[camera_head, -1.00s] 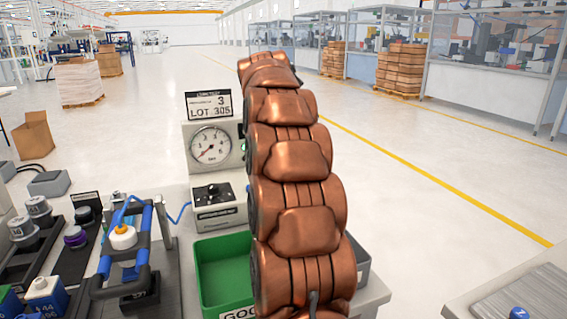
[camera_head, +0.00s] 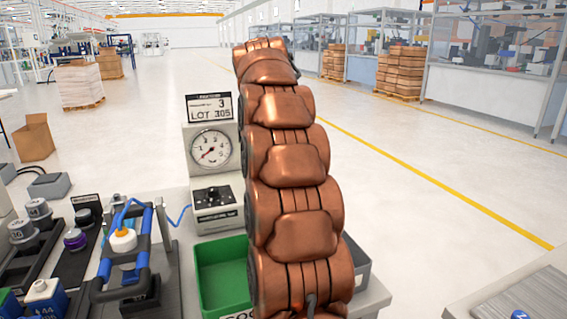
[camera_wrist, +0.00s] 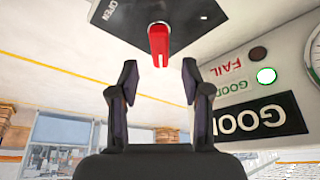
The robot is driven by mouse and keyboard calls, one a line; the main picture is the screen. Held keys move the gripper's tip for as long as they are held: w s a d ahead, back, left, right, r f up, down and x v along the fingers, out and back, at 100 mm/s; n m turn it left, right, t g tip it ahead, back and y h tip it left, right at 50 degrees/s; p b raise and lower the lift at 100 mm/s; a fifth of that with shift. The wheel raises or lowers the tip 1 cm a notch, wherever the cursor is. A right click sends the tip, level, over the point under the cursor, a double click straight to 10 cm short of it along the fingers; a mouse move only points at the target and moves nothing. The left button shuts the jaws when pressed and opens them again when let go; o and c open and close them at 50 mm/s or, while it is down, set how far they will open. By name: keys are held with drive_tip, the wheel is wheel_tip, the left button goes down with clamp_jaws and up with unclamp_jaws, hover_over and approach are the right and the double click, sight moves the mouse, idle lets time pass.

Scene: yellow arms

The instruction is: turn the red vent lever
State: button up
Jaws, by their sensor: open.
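The red vent lever (camera_wrist: 159,42) shows at the top middle of the wrist view, on a dark plate (camera_wrist: 190,22) marked OPEN. The lever points down the picture, toward my gripper. My gripper (camera_wrist: 160,68) is open, with one dark finger on each side of the lever's line. The lever's tip lies close to the gap between the fingertips, and nothing is held. In the head view my copper-coloured arm hides both the lever and my gripper.
A panel with a lit green lamp (camera_wrist: 266,76), a FAIL label and a black GOOD sign (camera_wrist: 262,117) stands right in the wrist view. In the head view, a pressure gauge (camera_head: 211,149), a green bin (camera_head: 220,270) and a blue-handled clamp fixture (camera_head: 130,250) are left of my arm.

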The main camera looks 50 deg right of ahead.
drive_tip(key=v, duration=0.7)
drive_tip(key=shift+r, duration=0.4)
drive_tip(key=shift+s+a+r, duration=0.1)
drive_tip(key=shift+a, duration=0.15)
drive_tip(key=s+a+f+n+y+p, duration=0.1)
drive_tip(key=s+a+n+p, duration=0.3)
drive_tip(key=a, duration=0.7)
drive_tip(key=s+a+f+n+y+p, duration=0.15)
drive_tip(key=a+n+p, duration=0.4)
drive_tip(key=a, duration=0.65)
drive_tip(key=s+a+f+n+g+y+p, duration=0.1)
drive_tip(key=s+a+f+n+p, duration=0.1)
drive_tip(key=s+a, duration=0.5)
drive_tip(key=s+a+f+n+g+y+p, duration=0.1)
drive_tip(key=s+a+f+p, duration=0.4)
drive_tip(key=s, duration=0.9)
drive_tip(key=shift+a+f+n+g+p, duration=0.25)
drive_tip(key=shift+a+n+g+p, duration=0.25)
drive_tip(key=shift+a+n+p, duration=0.7)
